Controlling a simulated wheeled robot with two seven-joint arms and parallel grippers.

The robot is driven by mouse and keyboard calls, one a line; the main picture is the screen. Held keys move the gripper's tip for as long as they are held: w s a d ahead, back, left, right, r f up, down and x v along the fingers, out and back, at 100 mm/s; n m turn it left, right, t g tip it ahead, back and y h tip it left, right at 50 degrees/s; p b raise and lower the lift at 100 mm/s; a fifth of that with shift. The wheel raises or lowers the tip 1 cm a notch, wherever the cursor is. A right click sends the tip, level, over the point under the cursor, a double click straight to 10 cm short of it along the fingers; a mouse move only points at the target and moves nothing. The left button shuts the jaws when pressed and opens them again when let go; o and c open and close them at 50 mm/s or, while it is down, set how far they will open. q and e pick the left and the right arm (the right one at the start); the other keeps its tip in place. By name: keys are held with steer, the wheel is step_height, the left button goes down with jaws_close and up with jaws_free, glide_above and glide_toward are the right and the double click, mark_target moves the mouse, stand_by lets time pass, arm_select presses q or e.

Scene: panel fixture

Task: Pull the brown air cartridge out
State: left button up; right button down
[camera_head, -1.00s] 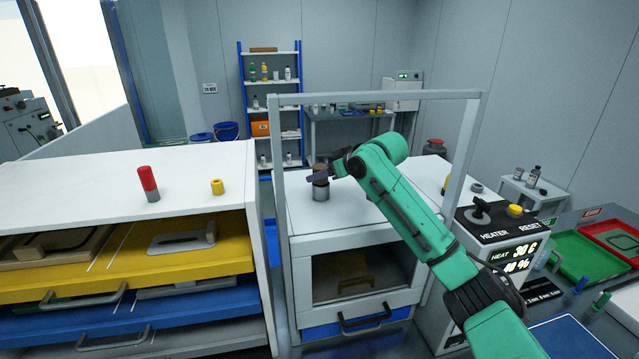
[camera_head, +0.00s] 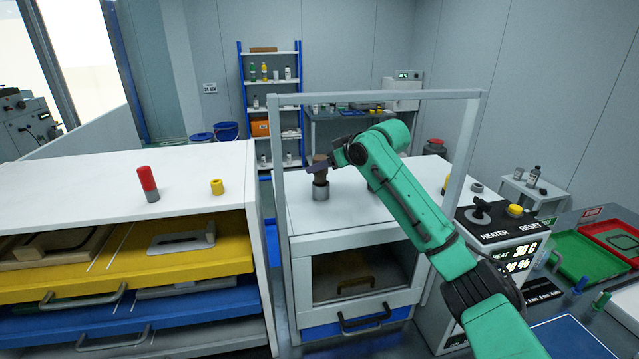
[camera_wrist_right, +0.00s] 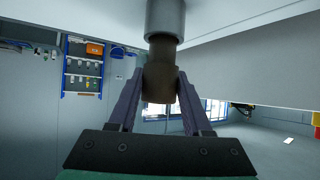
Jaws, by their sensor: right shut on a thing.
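The brown air cartridge (camera_head: 320,178) stands upright above a short grey cylindrical socket (camera_head: 321,193) on top of the white cabinet. My right gripper (camera_head: 319,167) is shut on the cartridge's upper part, reaching in from the right. In the right wrist view, the cartridge (camera_wrist_right: 161,80) is between the two dark fingers of my right gripper (camera_wrist_right: 160,88). Its narrower end meets the mouth of the grey socket (camera_wrist_right: 165,18); whether that end is still inside I cannot tell. My left gripper is not in view.
A pale frame (camera_head: 281,180) arches over the cabinet (camera_head: 300,222) around my right arm. A red-and-grey cylinder (camera_head: 148,184) and a yellow ring-like piece (camera_head: 217,187) stand on the left cabinet. A heater panel (camera_head: 490,226) with knobs is at the right.

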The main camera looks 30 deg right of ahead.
steer(key=shift+r, duration=1.2)
